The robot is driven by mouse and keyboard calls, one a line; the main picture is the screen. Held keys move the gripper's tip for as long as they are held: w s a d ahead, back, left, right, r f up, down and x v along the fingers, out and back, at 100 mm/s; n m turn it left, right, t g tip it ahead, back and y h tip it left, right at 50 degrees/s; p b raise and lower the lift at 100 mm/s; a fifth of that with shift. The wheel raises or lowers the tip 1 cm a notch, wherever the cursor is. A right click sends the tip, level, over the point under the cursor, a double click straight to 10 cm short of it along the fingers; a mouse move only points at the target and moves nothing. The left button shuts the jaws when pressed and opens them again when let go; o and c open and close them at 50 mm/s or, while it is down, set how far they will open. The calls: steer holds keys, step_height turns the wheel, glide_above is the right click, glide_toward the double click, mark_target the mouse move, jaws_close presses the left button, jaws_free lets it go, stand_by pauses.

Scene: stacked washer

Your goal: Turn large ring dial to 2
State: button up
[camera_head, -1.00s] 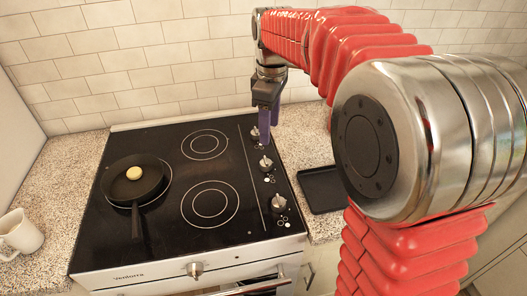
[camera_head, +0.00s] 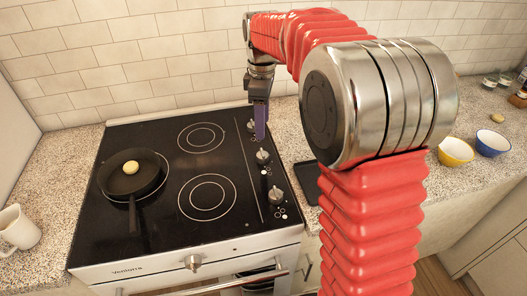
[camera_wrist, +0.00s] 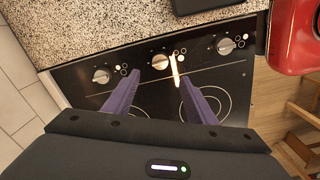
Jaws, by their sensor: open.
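The black stove top has three silver dials along its right side: a back dial (camera_head: 251,126), a middle dial (camera_head: 263,157) and a front dial (camera_head: 277,197). They also show in the wrist view as back (camera_wrist: 101,75), middle (camera_wrist: 160,61) and front (camera_wrist: 226,46). I cannot tell which one is the large ring dial, and the settings are too small to read. My gripper (camera_head: 260,133) points down above the dial row, with purple fingers. In the wrist view my gripper (camera_wrist: 161,78) is open and empty, its fingertips on either side below the middle dial, apparently not touching it.
A pan (camera_head: 133,176) with a round yellowish item sits on the left burner. Two ringed burners (camera_head: 207,197) are bare. An oven knob (camera_head: 194,263) is on the front panel. A mug (camera_head: 18,230) stands at left; bowls (camera_head: 456,151) stand at right. A dark tray (camera_head: 307,180) is partly hidden.

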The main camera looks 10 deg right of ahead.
mark_target(263, 152)
step_height(263, 152, down, 12)
stand_by(0.6)
steer(key=shift+c, duration=0.6)
steer(key=c, duration=0.9)
steer(key=shift+d, duration=0.15)
